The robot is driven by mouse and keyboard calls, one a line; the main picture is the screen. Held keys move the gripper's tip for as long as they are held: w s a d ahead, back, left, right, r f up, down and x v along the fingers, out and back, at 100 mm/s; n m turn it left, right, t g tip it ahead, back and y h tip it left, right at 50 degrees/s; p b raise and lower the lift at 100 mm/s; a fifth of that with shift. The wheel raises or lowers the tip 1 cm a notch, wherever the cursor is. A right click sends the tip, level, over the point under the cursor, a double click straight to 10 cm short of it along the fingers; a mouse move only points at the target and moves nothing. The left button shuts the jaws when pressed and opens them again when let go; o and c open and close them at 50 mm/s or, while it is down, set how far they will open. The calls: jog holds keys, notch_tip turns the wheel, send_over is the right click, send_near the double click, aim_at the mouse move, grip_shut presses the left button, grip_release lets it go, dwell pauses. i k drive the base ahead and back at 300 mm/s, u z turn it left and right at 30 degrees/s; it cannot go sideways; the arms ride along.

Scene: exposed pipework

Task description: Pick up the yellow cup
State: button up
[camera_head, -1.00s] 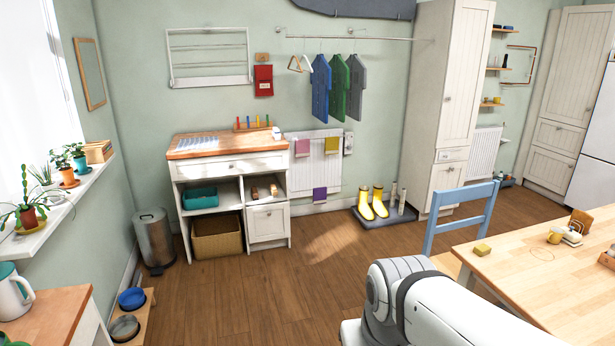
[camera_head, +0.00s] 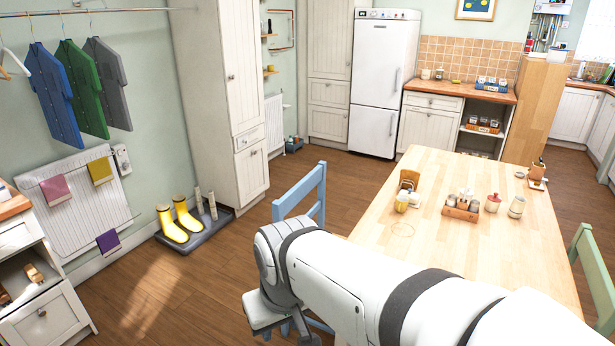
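A small yellow cup (camera_head: 402,203) stands on the wooden table (camera_head: 470,255), near its left side. It is close to a brown wooden holder (camera_head: 409,180). The cup is small in the picture, and I cannot make out its handle. My white arm crosses the lower middle and covers the table's near left part.
A wooden caddy of jars (camera_head: 461,208), a red-lidded jar (camera_head: 492,203) and another jar (camera_head: 517,207) stand right of the cup. A blue chair (camera_head: 303,195) is at the table's left, a green chair (camera_head: 590,275) at its right. Floor is open left of the blue chair.

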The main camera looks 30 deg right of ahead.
aim_at(401, 206)
jog(key=z, duration=0.5)
jog(key=i, duration=1.05)
jog(key=z, duration=0.45)
jog(key=k, duration=0.9)
jog(key=z, duration=0.2)
jog(key=i, duration=1.35)
jog(key=u, duration=0.05)
